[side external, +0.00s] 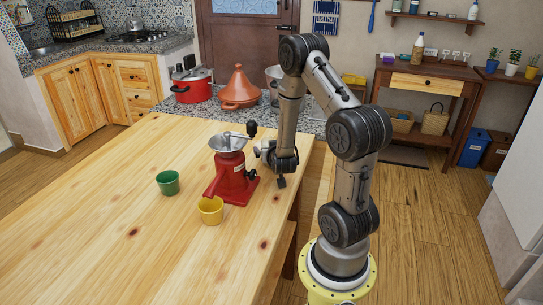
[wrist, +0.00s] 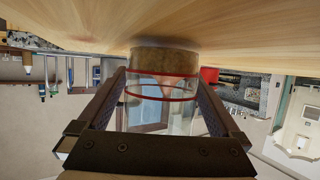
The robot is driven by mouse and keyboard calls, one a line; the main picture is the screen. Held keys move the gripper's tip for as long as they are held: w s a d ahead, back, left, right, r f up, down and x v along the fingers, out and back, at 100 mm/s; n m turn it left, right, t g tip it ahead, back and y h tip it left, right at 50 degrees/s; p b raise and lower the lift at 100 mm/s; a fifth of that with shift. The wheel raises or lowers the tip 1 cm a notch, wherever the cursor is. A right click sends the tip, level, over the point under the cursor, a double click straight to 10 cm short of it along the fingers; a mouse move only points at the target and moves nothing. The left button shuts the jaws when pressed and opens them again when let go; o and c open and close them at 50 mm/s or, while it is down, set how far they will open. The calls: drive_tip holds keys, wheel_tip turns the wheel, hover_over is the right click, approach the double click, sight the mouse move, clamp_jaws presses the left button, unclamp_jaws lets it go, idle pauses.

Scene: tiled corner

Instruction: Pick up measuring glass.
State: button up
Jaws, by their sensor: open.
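The measuring glass (wrist: 162,112) is a clear cylinder with red rings and a brownish band at its tabletop end. In the wrist view it is between the two fingers of my gripper (wrist: 162,80), which are spread on either side of it. Its brown end meets the wooden tabletop, which shows at the top of this view. In the side view my gripper (side external: 268,154) is low over the table's right part, beside the red grinder (side external: 231,177). I cannot make out the glass clearly there.
A green cup (side external: 168,183) and a yellow cup (side external: 210,210) stand on the wooden table (side external: 105,200), near the grinder. A red pot (side external: 192,92) and an orange tagine (side external: 239,92) are on the counter behind. The table's left part is clear.

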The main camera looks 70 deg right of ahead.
drive_tip(key=c, duration=1.4)
drive_tip(key=shift+r, duration=0.1)
